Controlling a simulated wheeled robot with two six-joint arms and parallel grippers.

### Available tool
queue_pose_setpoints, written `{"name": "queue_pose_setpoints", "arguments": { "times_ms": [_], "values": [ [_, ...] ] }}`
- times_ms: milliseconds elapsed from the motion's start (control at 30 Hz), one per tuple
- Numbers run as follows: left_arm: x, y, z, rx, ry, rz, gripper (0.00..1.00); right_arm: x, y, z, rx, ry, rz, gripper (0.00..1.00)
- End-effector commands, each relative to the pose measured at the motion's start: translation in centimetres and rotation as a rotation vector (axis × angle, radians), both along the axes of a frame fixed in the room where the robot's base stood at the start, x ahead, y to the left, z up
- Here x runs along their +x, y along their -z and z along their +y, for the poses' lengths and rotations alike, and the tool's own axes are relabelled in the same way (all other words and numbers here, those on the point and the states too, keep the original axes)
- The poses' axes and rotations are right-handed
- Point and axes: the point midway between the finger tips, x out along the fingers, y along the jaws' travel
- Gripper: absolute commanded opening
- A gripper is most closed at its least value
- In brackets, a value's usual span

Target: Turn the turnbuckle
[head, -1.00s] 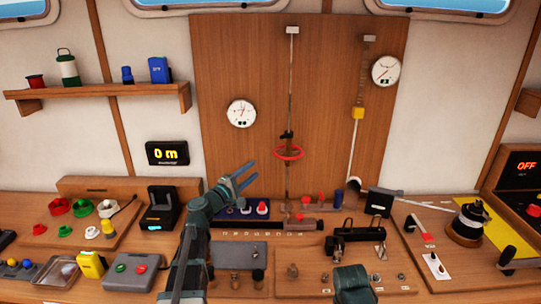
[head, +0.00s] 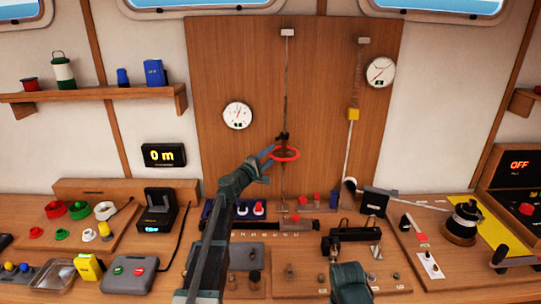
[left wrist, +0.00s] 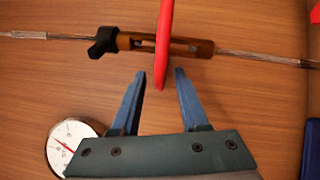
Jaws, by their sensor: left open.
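My left gripper (head: 268,157) is open and close to the left side of the ring. In the left wrist view its blue fingertips (left wrist: 159,75) are spread to either side of the ring's near edge (left wrist: 160,82), which lies at the gap between them. Contact cannot be told. My right gripper is not clearly seen; part of my right arm shows low in the head view.
A round dial (head: 237,115) is on the panel left of the wire, another (head: 380,72) at upper right beside a second line with a yellow block (head: 353,114). Below, the bench holds switches, a black clamp-like device (head: 350,238) and a winch (head: 463,222).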

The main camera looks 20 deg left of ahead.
Motion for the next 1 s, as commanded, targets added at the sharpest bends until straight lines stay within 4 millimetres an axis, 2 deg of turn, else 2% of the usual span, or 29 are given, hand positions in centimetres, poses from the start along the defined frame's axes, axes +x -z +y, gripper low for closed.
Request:
{"name": "queue_pose_setpoints", "arguments": {
  "times_ms": [267,500,1000],
  "values": [
    [0.08,0.0,-0.05,0.0,0.0,0.0,0.44,0.0,0.0,0.0,0.0,0.0,0.0,0.5],
    [0.06,-0.01,-0.03,0.0,0.0,0.0,0.01,0.0,0.0,0.0,0.0,0.0,0.0,0.5],
    [0.45,-0.04,0.24,-0.002,0.04,0.0,0.0,0.0,-0.02,0.0,0.0,0.0,0.0,0.5]
  ]
}}
